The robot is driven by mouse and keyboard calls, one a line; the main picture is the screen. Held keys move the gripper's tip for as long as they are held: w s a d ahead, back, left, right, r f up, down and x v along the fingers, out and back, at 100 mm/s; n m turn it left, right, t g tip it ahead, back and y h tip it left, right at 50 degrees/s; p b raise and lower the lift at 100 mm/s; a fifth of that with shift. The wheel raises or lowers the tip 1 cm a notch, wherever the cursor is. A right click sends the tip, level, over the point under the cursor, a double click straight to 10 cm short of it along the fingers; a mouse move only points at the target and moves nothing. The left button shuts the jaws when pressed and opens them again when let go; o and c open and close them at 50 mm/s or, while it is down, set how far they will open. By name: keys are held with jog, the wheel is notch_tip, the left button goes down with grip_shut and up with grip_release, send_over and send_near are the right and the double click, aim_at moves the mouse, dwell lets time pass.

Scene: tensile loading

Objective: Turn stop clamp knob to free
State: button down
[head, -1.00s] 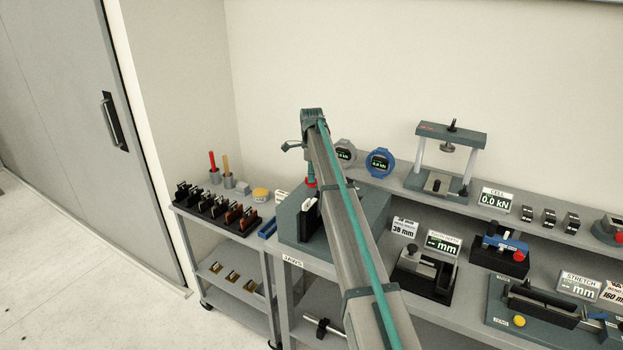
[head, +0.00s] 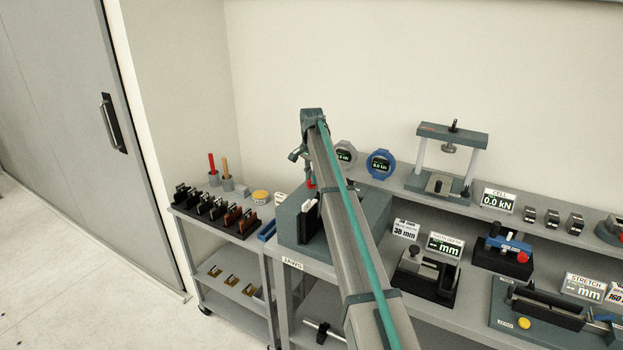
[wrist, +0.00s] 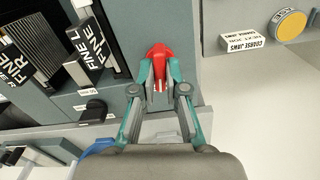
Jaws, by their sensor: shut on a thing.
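A red knob (wrist: 158,55) with a pointed end stands on the grey block (wrist: 190,95) in the wrist view. My gripper (wrist: 160,84) is shut on this knob, with one teal finger on each side of it. In the head view the red knob (head: 311,184) shows as a small patch beside my arm, on top of the grey block (head: 290,215). My arm hides most of the gripper there. Any free or locked marking by the knob cannot be read.
Jaw pieces marked FINE L (wrist: 88,42) and FINE R (wrist: 18,62) stand left of the knob in the wrist view, near a black knob (wrist: 94,111). A COARSE JAWS sign (wrist: 241,39) and a yellow round thing (wrist: 290,25) lie to the right.

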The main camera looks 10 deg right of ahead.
jog(key=shift+n, duration=1)
jog(key=c, duration=1.2)
grip_release()
jog(key=shift+r, duration=0.1)
notch_tip(320, 180, up, 12)
